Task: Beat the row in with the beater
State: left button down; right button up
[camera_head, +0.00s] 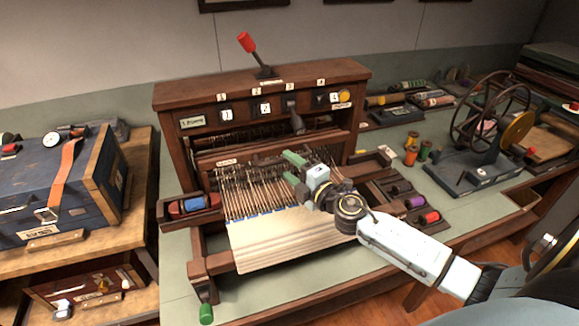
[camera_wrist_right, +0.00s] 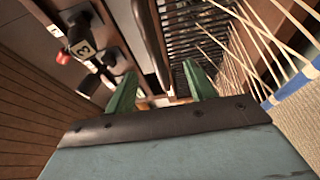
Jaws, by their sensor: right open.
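The wooden loom (camera_head: 180,97) stands on the bench, with pale warp threads running forward to a cream woven cloth (camera_head: 280,240). A slatted part behind the threads, perhaps the beater's reed, shows in the right wrist view (camera_wrist_right: 192,28). A dark rounded handle (camera_head: 297,124) stands in front of the loom's upper panel; I cannot tell for sure that it is the beater's. My right gripper (camera_head: 291,168) is open and empty over the threads, its green fingers pointing toward the loom's inside. In the right wrist view (camera_wrist_right: 162,88) a dark bar lies beyond the fingers. My left gripper is out of view.
A blue and red shuttle (camera_head: 194,204) lies in a tray at the loom's left. Thread spools (camera_head: 428,217) sit in a tray at right. A winding wheel (camera_head: 490,115) stands farther right. A blue case (camera_head: 60,190) sits on the left table.

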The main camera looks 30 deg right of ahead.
jog(key=s, duration=0.7)
jog(key=shift+d+b, duration=0.4)
jog(key=shift+b, duration=0.05)
dwell(1.2)
